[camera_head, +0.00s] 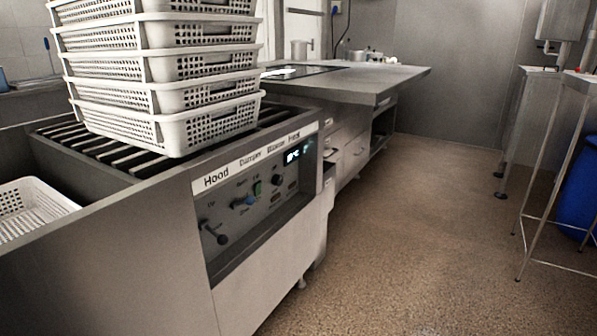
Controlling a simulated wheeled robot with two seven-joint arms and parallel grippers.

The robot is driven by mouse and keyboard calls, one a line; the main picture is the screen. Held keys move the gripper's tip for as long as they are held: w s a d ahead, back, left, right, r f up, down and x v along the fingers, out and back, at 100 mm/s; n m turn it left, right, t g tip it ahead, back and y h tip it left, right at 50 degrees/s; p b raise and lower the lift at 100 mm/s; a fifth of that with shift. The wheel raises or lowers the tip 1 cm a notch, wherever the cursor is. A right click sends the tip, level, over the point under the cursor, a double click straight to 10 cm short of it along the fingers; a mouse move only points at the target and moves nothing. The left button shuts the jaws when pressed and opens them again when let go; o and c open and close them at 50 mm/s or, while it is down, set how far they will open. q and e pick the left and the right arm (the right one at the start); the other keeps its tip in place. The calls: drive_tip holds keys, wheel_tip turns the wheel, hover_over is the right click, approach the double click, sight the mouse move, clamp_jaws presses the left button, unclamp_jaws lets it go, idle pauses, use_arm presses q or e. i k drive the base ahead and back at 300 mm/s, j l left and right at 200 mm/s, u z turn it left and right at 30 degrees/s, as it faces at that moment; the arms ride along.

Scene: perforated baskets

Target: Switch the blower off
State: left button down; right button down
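The control panel (262,203) is on the front of the metal unit, left of centre. A white label strip (262,157) above it reads Hood, Damper, Blower, Heat from left to right. A dark lever (213,232) is below Hood. A dark round knob (277,180) is farther right, below a lit display (292,156). I cannot tell which control is the blower's or how it is set. Neither gripper is in view.
Stacked white perforated baskets (165,70) stand on the unit's slatted top. Another basket (30,208) sits at lower left. A metal counter (400,76) extends behind the unit. A metal-legged stand (545,180) and blue barrel (578,190) are right. The brown floor in front is clear.

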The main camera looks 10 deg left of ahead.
sight(257, 185)
drive_tip(key=i, duration=0.7)
drive_tip(key=i+l+u, duration=0.1)
drive_tip(key=i, duration=0.6)
